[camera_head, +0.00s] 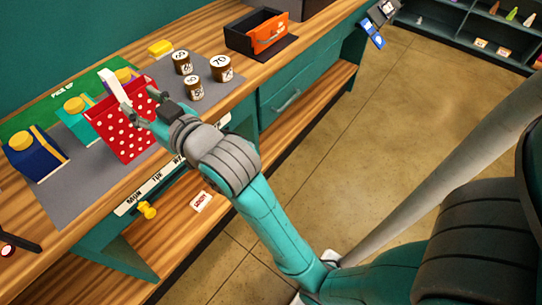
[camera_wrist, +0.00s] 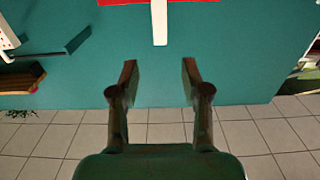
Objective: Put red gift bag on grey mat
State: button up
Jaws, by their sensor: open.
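The red gift bag (camera_head: 122,133) with white dots stands upright over the grey mat (camera_head: 65,200), near the mat's front edge. I cannot tell whether its base touches the mat. A pale upright strip (camera_head: 114,88) shows at its top. My gripper (camera_head: 153,98) is at the bag's upper right edge, and its fingers partly overlap the bag. In the wrist view my gripper (camera_wrist: 158,82) is open, with nothing between the fingertips. A red shape with a white strip (camera_wrist: 159,25) lies beyond them there; I cannot tell if it is the bag.
A blue box (camera_head: 35,153) and a teal box (camera_head: 78,122) with yellow tops stand left of the bag. Several labelled jars (camera_head: 221,68) stand to the right. A green mat (camera_head: 45,112) lies behind. An orange-fronted box (camera_head: 262,35) is farther right.

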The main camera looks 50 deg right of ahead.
jog(key=s+f+g, duration=0.2)
jog(key=s+f, duration=1.5)
jog(key=f, duration=0.4)
jog(key=s+f, duration=0.2)
jog(key=s, duration=0.9)
jog(key=s+f+g, duration=0.1)
jog(key=s+f, duration=0.1)
jog(key=s, duration=1)
jog(key=shift+d, duration=0.4)
